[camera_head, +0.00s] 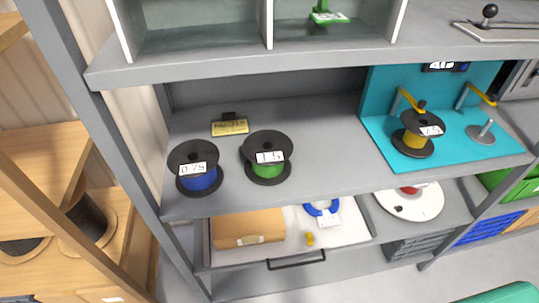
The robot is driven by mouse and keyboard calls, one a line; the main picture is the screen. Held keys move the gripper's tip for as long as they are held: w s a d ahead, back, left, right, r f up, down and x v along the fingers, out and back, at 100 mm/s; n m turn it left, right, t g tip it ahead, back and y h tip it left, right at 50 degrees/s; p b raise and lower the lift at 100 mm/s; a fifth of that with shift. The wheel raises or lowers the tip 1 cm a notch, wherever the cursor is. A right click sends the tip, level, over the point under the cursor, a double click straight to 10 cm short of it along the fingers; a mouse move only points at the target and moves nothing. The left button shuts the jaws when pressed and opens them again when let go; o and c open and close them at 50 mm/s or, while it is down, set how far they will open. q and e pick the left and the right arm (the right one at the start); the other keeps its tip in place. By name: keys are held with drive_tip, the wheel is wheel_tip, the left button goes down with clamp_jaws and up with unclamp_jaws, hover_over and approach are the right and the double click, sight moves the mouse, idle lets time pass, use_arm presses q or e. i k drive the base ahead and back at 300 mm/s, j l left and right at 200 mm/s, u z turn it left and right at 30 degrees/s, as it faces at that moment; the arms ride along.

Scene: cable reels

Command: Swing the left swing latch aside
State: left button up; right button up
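The left swing latch (409,98) is a yellow bar on a post on the teal stand (384,126), at the right of the shelf. Its free end points at the dark spindle top of a black reel with yellow cable (412,140), labelled and seated on the stand; I cannot tell whether they touch. The right swing latch (482,95) is a similar yellow bar angled toward the right, near a bare grey spindle (485,133). Neither of my grippers is in view.
A blue-cable reel (198,179) and a green-cable reel (267,168) stand on the grey shelf, with a yellow label plate (230,127) behind. The shelf between them and the stand is clear. Below, an open drawer (297,260) holds a cardboard box (248,228).

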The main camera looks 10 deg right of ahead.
sight(419, 107)
drive_tip(key=z, duration=1.25)
